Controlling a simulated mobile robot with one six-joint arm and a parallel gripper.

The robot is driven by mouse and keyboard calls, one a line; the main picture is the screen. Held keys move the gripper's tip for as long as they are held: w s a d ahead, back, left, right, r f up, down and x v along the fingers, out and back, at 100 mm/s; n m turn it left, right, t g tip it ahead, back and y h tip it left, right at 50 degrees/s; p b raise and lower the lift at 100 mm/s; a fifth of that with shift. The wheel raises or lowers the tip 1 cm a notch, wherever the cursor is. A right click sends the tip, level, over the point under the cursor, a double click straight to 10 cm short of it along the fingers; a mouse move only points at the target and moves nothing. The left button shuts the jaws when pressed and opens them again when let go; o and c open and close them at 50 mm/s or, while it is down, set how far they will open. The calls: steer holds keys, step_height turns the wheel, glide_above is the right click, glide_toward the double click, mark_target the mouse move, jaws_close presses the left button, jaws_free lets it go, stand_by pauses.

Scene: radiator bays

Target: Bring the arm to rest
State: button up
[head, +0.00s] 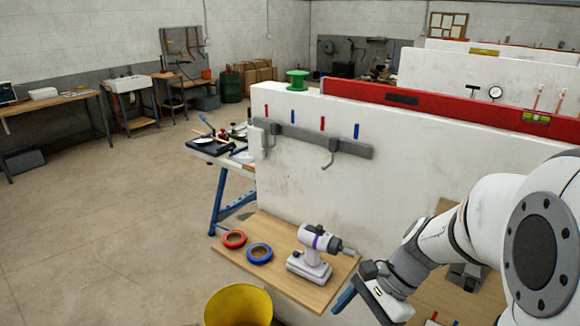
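My arm reaches in from the right edge of the head view and slopes down to the left. My gripper (362,300) is at its lower end, beside the right end of a wooden shelf (285,270).
On the shelf are a drill (312,252), a red tape roll (234,239) and a blue tape roll (259,253). A yellow bucket (238,306) stands below. A white partition wall (400,165) carries a hook rail (315,138) and a red level (440,100). Floor at left is clear.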

steer(key=s+d+r+n+t+h, duration=0.2)
steer(key=r+n+t+h, duration=0.3)
steer(key=n, duration=0.8)
step_height(320, 180, up, 2)
steer(key=shift+s+d+r+h, duration=0.25)
steer(key=shift+s+d+h, duration=0.15)
steer(key=shift+s+h, duration=0.35)
steer(key=shift+w, duration=0.1)
